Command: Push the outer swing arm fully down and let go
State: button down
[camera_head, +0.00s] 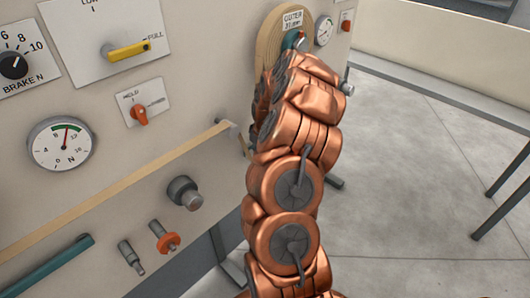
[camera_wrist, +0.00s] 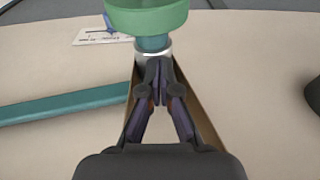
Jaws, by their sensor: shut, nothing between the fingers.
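In the wrist view my gripper (camera_wrist: 157,66) is shut, with its fingertips together and nothing between them. The tips are at or just in front of a silver collar (camera_wrist: 153,48) under a green roller (camera_wrist: 146,16); I cannot tell whether they touch. A teal bar (camera_wrist: 65,108) runs left from near the fingers. In the head view my copper arm hides the gripper and most of the area below the sign reading OUTER (camera_head: 292,19). A small teal part (camera_head: 290,40) shows below that sign. I cannot tell which teal part is the outer swing arm.
The pale machine panel holds a yellow lever (camera_head: 128,50), an orange HOLD knob (camera_head: 140,115), a round gauge (camera_head: 61,144) and a grey knob (camera_head: 185,193). A tan strip (camera_head: 110,203) crosses it. Another teal bar (camera_head: 45,269) is at lower left.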

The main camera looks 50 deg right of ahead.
notch_tip(320, 180, up, 15)
jog(key=shift+p, duration=0.4)
dwell(1.8)
jog(key=shift+f, duration=0.1)
dwell(0.4)
